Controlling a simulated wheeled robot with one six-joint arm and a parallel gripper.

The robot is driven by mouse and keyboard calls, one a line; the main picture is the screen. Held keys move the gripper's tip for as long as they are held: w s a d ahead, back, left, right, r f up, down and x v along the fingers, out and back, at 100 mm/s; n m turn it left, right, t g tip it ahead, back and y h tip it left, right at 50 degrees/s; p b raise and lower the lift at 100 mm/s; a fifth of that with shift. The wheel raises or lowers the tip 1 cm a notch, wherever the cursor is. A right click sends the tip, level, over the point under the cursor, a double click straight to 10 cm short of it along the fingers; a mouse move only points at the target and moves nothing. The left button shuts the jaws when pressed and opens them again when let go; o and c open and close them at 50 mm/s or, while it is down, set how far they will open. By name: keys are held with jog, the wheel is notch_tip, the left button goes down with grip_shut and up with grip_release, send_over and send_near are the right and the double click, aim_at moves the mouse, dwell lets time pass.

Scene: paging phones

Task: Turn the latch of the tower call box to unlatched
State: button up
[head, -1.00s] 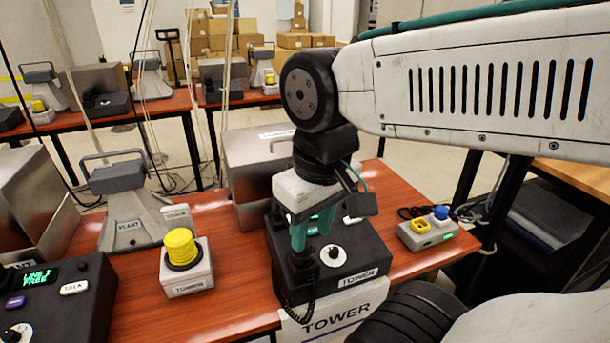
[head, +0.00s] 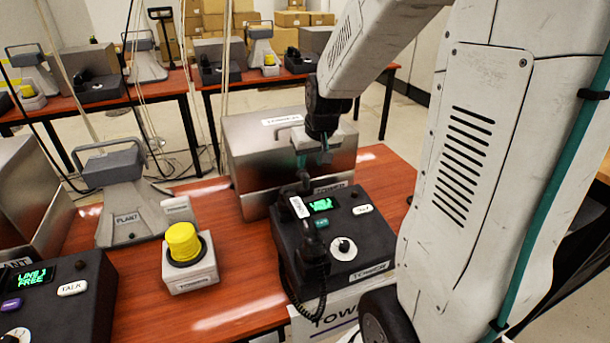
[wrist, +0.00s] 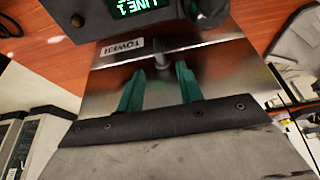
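The tower call box (head: 250,165) is a closed brushed-metal box behind the tower phone, with TOWER labels on it. In the wrist view its metal face (wrist: 105,75) fills the middle. A small dark part (wrist: 160,62), possibly the latch, shows just beyond and between my fingertips; its turn position is too small to tell. My gripper (wrist: 161,75) has two green fingers standing apart with nothing visible held between them. In the head view my gripper (head: 314,160) hangs in front of the box's right part, covering some of it. Contact cannot be told.
The black tower phone (head: 345,215) with handset, lit screen and dial stands right in front of the box. A yellow button on a white base (head: 190,255) and a grey PLANT unit (head: 130,205) stand left. My arm hides the table's right side.

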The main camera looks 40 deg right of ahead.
aim_at(307, 176)
jog(key=x, duration=0.8)
jog(key=shift+d, duration=0.15)
jog(key=shift+r, duration=0.1)
grip_shut()
